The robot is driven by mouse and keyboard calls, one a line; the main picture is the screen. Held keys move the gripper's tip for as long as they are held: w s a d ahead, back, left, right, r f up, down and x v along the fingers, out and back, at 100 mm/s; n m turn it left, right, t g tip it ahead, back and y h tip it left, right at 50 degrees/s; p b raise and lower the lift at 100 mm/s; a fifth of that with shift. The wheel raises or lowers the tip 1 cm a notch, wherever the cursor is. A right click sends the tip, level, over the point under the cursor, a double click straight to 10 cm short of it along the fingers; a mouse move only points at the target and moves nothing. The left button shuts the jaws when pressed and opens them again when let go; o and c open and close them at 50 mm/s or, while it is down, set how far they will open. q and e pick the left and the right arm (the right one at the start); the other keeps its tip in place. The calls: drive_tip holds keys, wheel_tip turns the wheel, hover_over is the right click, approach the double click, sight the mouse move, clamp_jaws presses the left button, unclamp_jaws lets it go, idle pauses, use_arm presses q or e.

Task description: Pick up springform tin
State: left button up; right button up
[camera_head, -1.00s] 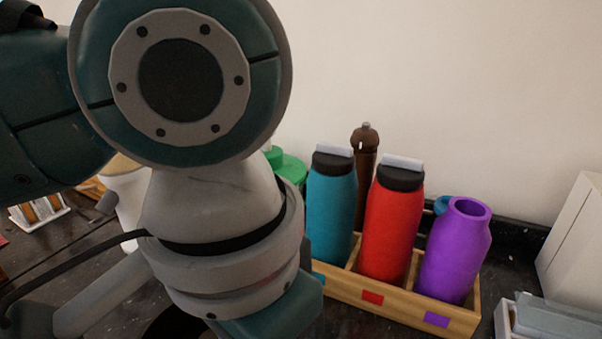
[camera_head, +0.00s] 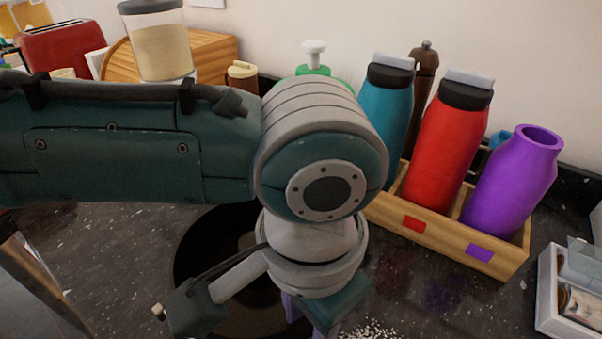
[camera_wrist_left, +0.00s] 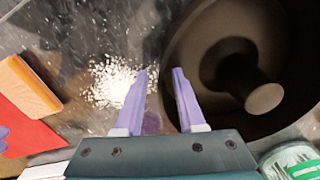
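A dark round tin (camera_head: 190,262) stands on the dark counter, partly hidden behind my left arm. In the left wrist view the tin (camera_wrist_left: 207,32) fills the upper right, with a stubby post in its middle. My left gripper (camera_wrist_left: 160,74) is open, its two purple fingers apart and nothing held. The left finger is over white grains outside the tin. The right finger overlaps the tin's near rim; I cannot tell whether it touches or how high it is. In the head view my left gripper's fingertips are mostly hidden. My right gripper is not in view.
A wooden rack (camera_head: 481,252) holds blue, red and purple bottles right of my arm. A white tray (camera_head: 545,300) is at far right. White grains (camera_wrist_left: 112,82) lie beside the tin. A glass jar (camera_wrist_left: 290,163) stands close to it. A wooden box (camera_head: 213,55) is behind.

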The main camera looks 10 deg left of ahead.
use_arm(q)
drive_tip(key=shift+c, duration=0.2)
clamp_jaws()
idle(1.1)
